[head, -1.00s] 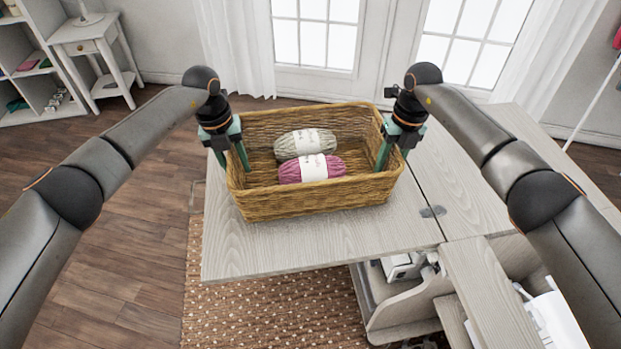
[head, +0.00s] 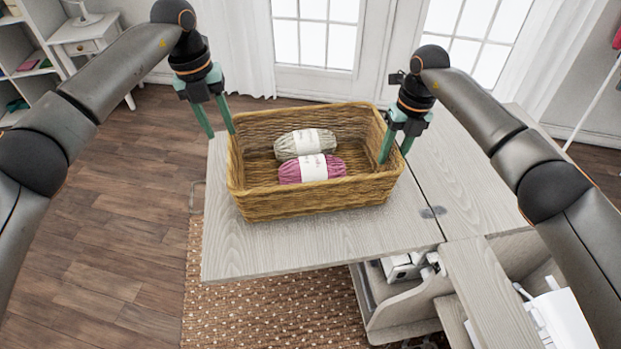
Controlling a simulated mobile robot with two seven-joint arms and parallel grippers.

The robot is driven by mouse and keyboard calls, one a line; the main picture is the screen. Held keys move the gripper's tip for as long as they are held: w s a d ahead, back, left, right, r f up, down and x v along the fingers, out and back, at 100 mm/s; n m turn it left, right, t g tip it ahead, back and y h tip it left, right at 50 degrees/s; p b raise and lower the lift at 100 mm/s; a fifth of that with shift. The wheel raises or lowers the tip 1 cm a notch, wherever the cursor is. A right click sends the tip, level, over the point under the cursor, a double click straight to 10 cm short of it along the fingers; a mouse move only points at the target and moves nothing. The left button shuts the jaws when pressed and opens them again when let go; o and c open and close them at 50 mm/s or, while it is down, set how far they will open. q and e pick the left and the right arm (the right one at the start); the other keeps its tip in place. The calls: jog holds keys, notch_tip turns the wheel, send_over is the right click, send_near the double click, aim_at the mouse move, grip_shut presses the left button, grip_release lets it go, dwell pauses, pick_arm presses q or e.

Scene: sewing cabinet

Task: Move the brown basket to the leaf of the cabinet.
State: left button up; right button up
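The brown wicker basket (head: 310,200) stands upright on the light wood cabinet leaf (head: 290,250), left of the hinge line. It holds a grey yarn ball (head: 290,145) and a pink yarn ball (head: 322,170). My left gripper (head: 217,128) is open and empty, above and beyond the basket's left rear corner, clear of it. My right gripper (head: 394,156) is at the basket's right wall, one finger inside and one outside. Its fingers are spread apart; contact with the wall cannot be made out.
The cabinet top continues right of the hinge (head: 432,212). Below it, an open compartment holds a white machine (head: 405,265). A patterned rug (head: 270,310) lies on the floor. A white side table (head: 88,45) and shelf (head: 25,70) stand at the far left. The leaf's front is bare.

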notch_tip(320, 180, up, 9)
jog(key=d, duration=0.1)
jog(key=shift+f, duration=0.15)
dwell(0.5)
